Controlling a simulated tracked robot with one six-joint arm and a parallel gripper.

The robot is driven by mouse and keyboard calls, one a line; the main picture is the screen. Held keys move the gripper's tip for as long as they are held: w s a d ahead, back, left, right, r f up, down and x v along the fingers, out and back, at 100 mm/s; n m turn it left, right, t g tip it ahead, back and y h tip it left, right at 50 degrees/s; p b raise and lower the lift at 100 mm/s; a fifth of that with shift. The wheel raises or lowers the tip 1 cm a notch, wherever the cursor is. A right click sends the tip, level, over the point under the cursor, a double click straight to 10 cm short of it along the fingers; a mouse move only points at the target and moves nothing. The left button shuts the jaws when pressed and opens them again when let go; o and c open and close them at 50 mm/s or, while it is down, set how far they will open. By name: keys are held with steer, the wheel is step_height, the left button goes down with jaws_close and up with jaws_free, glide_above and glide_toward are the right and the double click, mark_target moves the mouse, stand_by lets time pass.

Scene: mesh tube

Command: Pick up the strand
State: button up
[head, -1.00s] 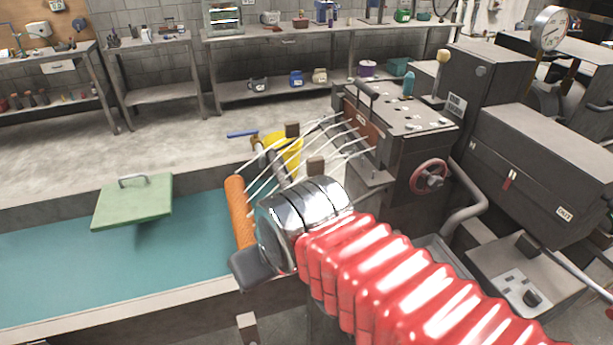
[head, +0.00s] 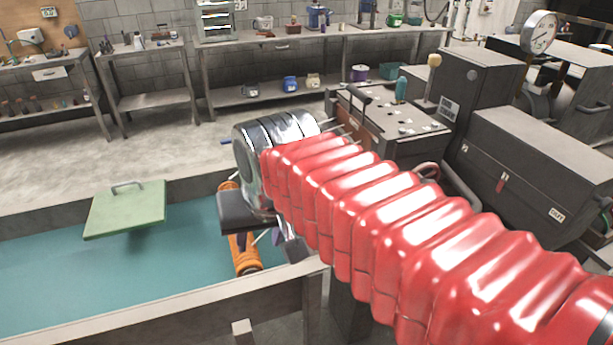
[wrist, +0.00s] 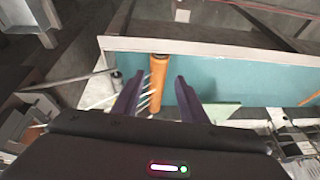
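Several thin pale strands (wrist: 147,100) show in the wrist view, beside the orange roller (wrist: 158,75) and partly between my fingers. In the head view the roller (head: 245,258) lies over the teal trough, and my arm hides most of the strands. Short pale pieces of strand (head: 340,128) show by the machine at the arm's far side. My gripper (wrist: 160,76) has two dark purple fingers, spread apart with nothing held between them. The roller shows in the gap beyond the fingers. I cannot tell how far the fingertips are from the strands.
The teal trough (head: 60,270) has a raised pale front edge and a green lid (head: 125,209) at its left. The dark machine (head: 400,135) stands right of my gripper. A dark chest (head: 540,160) stands further right. Workbenches line the back wall.

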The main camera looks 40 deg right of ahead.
steer(key=w+d+r+m+g, duration=0.1)
steer(key=w+d+m, duration=0.4)
steer(key=w+d, duration=0.1)
steer(key=w+d+m+g, duration=0.2)
steer(key=w+d+m, duration=0.4)
steer(key=d, duration=0.3)
steer(key=w+d+r+m+g, duration=0.1)
steer(key=w+d+m, duration=0.5)
steer(key=w+d, duration=0.1)
steer(key=shift+w+d+r+g, duration=0.15)
steer(key=shift+d+r+g, duration=0.15)
steer(key=shift+d, duration=0.25)
steer(key=shift+f, duration=4.3)
step_height(320, 180, down, 5)
steer(key=shift+f, duration=0.1)
